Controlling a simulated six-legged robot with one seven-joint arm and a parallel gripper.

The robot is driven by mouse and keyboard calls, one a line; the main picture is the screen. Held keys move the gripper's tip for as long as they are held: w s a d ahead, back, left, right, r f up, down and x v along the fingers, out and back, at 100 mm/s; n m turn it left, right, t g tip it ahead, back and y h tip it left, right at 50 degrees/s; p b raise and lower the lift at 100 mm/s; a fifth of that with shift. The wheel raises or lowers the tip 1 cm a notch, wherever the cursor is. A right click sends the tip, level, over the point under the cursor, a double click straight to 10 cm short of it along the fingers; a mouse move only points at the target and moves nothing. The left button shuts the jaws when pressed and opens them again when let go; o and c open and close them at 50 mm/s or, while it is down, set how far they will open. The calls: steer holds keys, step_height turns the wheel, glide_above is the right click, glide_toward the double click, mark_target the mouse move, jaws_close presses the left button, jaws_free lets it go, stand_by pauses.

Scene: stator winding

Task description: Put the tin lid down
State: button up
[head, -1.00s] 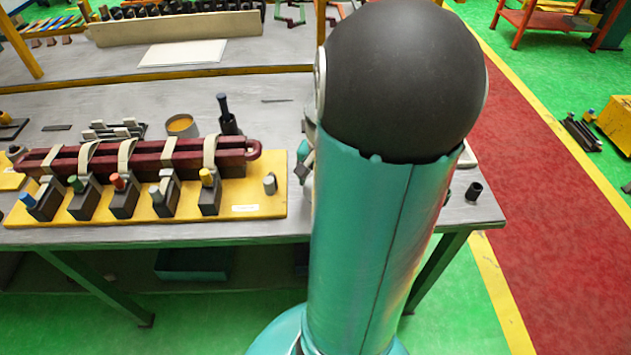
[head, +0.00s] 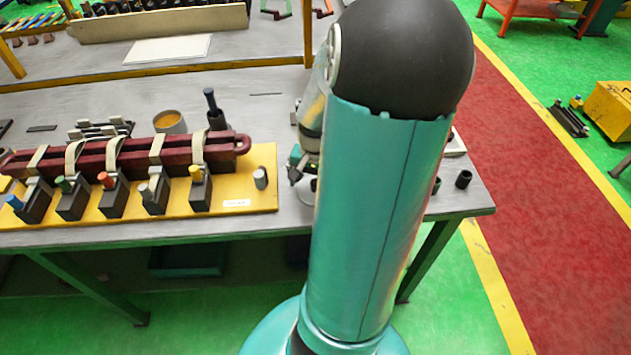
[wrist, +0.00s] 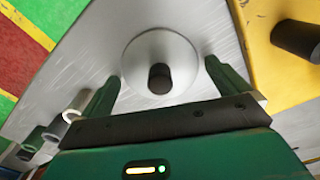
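The tin lid (wrist: 145,48) is a round pale grey disc with a dark upright knob (wrist: 160,78). In the wrist view it appears to lie flat on the grey tabletop. My gripper (wrist: 161,73) is open, its two green fingers spread apart on either side of the knob with clear gaps. In the head view my gripper (head: 297,165) shows only partly, left of my arm, low over the table right of the yellow board. The open tin (head: 170,122) with orange contents stands behind the dark red bar.
The yellow board (head: 262,190) carries clamps, a dark red bar (head: 100,150) and a grey peg (head: 260,177). A dark bottle-like object (head: 213,110) stands behind it. A small black cylinder (head: 463,179) stands near the table's right edge. My arm hides part of the tabletop.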

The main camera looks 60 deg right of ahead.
mark_target(315, 182)
steer(key=shift+r, duration=0.15)
step_height(315, 182, up, 12)
stand_by(0.3)
steer(key=shift+w+a, duration=0.1)
stand_by(0.4)
steer(key=w+a+r+n+t, duration=0.2)
steer(key=w+a+r, duration=0.2)
steer(key=a, duration=0.4)
steer(key=w+a+r+n+t+h, duration=0.1)
steer(key=w+a+r+n, duration=0.2)
steer(key=a, duration=0.5)
steer(key=w+a+r+n+t, duration=0.1)
steer(key=w+a+r+t, duration=0.1)
steer(key=w+a+r, duration=0.35)
steer(key=s+a+f+n+y, duration=0.1)
steer(key=s+a+f+n, duration=0.2)
steer(key=s+a+n, duration=0.5)
steer(key=shift+s+a+f+t, duration=0.25)
steer(key=shift+s+a, duration=0.2)
steer(key=shift+s, duration=0.8)
